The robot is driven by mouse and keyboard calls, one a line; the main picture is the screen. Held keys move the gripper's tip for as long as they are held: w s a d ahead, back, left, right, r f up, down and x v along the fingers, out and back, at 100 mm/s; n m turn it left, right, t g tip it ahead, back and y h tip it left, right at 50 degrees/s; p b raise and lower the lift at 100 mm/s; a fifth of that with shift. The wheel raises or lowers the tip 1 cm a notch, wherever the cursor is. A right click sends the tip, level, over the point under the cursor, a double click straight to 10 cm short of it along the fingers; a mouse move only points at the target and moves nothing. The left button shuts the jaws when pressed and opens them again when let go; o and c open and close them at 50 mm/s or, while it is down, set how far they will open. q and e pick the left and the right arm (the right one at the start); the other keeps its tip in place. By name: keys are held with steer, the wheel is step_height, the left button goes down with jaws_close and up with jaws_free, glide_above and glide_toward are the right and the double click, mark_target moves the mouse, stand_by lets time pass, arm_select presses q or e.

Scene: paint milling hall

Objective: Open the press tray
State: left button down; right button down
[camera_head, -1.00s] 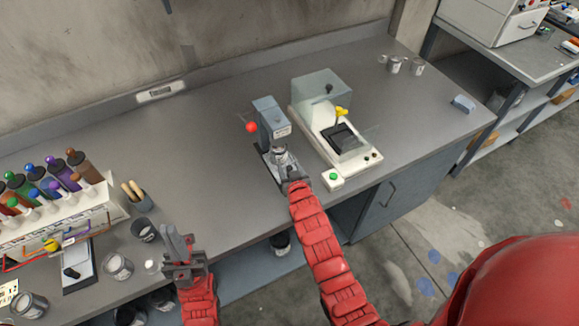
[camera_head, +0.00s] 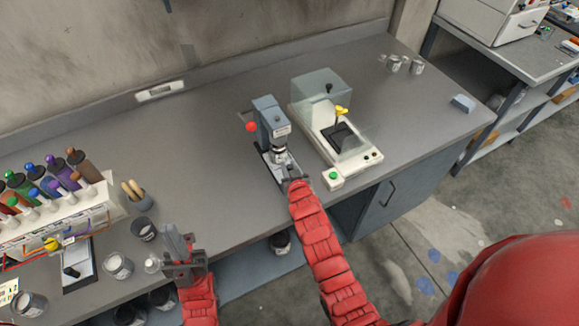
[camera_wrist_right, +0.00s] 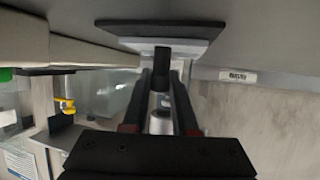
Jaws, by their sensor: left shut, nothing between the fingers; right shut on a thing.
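The press is a grey-blue upright unit (camera_head: 268,117) with a red ball on its left side, standing mid-bench. A low base reaches from its foot toward the bench front, with a small metal cylinder (camera_head: 277,156) under the head. My right gripper (camera_head: 290,176) is at the front end of this base. In the right wrist view, the right gripper (camera_wrist_right: 160,82) is shut on a small black knob (camera_wrist_right: 162,57), which joins a dark flat plate (camera_wrist_right: 152,31). I take this for the tray's handle. My left gripper (camera_head: 175,243) is shut and empty near the bench's front edge.
A white device with a clear cover (camera_head: 321,90) stands close to the right of the press. A small box with a green button (camera_head: 333,179) is near the right gripper. Bottles in a rack (camera_head: 70,205) and jars (camera_head: 118,265) crowd the left. Bench behind the press is clear.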

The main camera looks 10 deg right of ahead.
stand_by(0.8)
steer(key=shift+s+d+f, duration=0.1)
steer(key=shift+s, duration=0.15)
steer(key=s, duration=0.2)
steer(key=s+d+b, duration=0.1)
steer(key=s, duration=0.2)
steer(key=s+d, duration=0.1)
steer(key=s, duration=0.1)
steer(key=shift+s+d+b, duration=0.2)
steer(key=shift+d+b, duration=0.05)
steer(key=shift+b, duration=0.05)
steer(key=shift+s, duration=0.3)
steer(key=c, duration=0.7)
jaws_free()
